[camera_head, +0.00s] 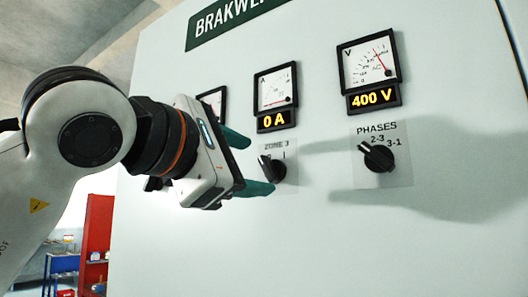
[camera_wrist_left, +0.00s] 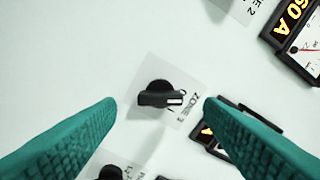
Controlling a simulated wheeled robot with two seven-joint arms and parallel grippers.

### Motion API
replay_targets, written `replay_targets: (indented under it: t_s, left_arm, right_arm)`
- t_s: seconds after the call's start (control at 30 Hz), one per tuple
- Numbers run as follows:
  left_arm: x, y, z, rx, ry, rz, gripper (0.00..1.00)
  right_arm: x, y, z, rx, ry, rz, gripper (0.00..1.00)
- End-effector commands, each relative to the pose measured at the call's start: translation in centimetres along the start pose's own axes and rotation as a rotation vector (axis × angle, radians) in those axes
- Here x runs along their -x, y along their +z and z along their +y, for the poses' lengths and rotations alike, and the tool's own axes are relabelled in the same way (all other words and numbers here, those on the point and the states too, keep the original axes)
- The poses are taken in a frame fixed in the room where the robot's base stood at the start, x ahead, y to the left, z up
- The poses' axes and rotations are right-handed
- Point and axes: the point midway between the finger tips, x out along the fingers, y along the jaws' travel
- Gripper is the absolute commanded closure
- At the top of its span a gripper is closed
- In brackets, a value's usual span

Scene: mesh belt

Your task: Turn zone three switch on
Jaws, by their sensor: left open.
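The zone 3 switch (camera_head: 271,168) is a black rotary knob on a light label plate, below the 0 A display on the panel. In the head view its pointer is tilted up and left, away from the 1 mark. My right gripper is not in view.
The pale panel (camera_head: 320,245) carries an ammeter (camera_head: 275,89), a voltmeter (camera_head: 369,60) reading 400 V, and a phases switch (camera_head: 378,156) to the right. Another meter is partly hidden behind my left gripper. A red cabinet (camera_head: 97,240) stands at lower left.

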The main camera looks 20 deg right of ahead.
Motion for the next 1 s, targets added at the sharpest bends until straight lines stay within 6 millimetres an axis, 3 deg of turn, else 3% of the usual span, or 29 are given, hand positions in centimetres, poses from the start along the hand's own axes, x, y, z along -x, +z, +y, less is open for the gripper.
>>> replay_targets:
  t_s: [0.03, 0.23, 0.63, 0.9, 1.0]
  left_arm:
    - [-1.0, -0.2, -0.3, 0.001, 0.002, 0.001, 0.38]
    - [-3.5, -0.2, -0.1, 0.000, 0.002, 0.001, 0.38]
    - [-4.3, 0.0, 0.0, 0.000, -0.001, 0.001, 0.38]
    - [-4.3, 0.0, 0.0, 0.000, 0.000, 0.001, 0.81]
    - [-4.3, 0.0, 0.0, -0.001, 0.000, 0.001, 0.83]
  right_arm:
    - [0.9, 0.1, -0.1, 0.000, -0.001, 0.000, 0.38]
    - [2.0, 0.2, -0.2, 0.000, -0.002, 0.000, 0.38]
    - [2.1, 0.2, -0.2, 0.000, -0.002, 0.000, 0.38]
    - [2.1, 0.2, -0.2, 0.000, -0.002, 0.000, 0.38]
    - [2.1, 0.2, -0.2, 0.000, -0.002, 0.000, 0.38]
